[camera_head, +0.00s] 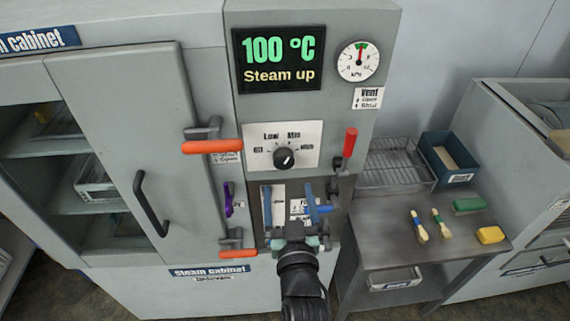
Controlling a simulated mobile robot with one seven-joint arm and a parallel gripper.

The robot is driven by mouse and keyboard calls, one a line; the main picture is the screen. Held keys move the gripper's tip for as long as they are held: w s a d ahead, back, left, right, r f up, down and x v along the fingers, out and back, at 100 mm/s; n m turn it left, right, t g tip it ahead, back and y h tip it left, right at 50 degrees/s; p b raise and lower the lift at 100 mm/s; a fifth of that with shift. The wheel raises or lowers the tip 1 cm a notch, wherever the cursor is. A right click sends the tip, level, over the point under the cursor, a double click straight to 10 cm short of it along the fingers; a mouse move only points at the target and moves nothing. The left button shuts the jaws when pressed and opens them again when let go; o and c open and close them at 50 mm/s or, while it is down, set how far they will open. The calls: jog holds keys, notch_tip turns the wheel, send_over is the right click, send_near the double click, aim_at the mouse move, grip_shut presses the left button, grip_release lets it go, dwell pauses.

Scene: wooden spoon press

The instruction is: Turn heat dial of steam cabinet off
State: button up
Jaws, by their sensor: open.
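The steam cabinet (150,284) is grey, and its door (130,110) with a dark handle stands on the left. The heat dial (284,158) is a black round knob on a white plate marked with off, low, mid and high settings. Its pointer looks turned up and to the right, but the exact setting is hard to read. The display (279,60) above reads 100 °C, Steam up. My gripper (291,207) is open below the dial, with its blue fingers apart and pointing up. It appears clear of the knob.
Orange-handled latches (212,146) stick out left of the dial. A red-handled lever (349,143) is to its right, below a pressure gauge (358,61). A metal table (400,240) on the right holds a wire rack (395,165), a blue bin (449,158) and brushes.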

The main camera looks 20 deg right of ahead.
aim_at(284, 165)
jog(key=x, duration=0.8)
jog(key=shift+b, duration=0.3)
jog(key=shift+c, duration=0.2)
jog(key=shift+f, duration=0.1)
jog(key=c, duration=1.3)
